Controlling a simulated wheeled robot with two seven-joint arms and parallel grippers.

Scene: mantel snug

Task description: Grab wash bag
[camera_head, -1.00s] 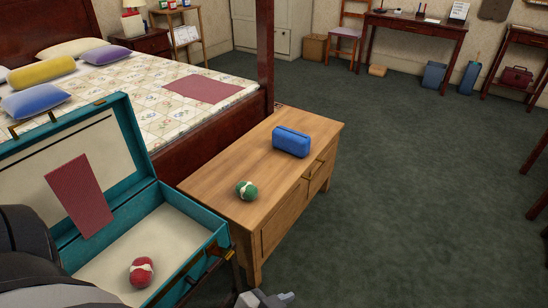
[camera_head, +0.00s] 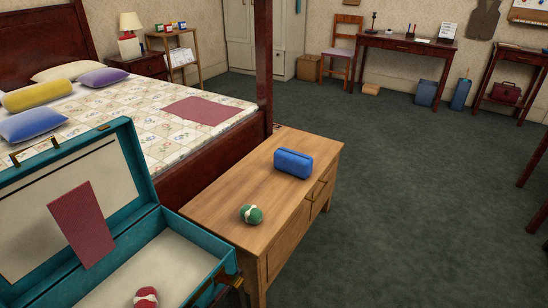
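A blue bag (camera_head: 293,163), most likely the wash bag, lies on the far part of the wooden chest top (camera_head: 235,192) at the foot of the bed. A green ball with a white band (camera_head: 251,214) sits nearer on the same top, apart from the bag. Neither of my grippers shows in the head view, and nothing touches the blue bag.
An open teal suitcase (camera_head: 205,243) stands at the lower left, close to the chest, with a red and white ball (camera_head: 146,297) inside. The bed (camera_head: 150,120) is behind the chest on the left. Dark carpet (camera_head: 400,190) to the right is clear.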

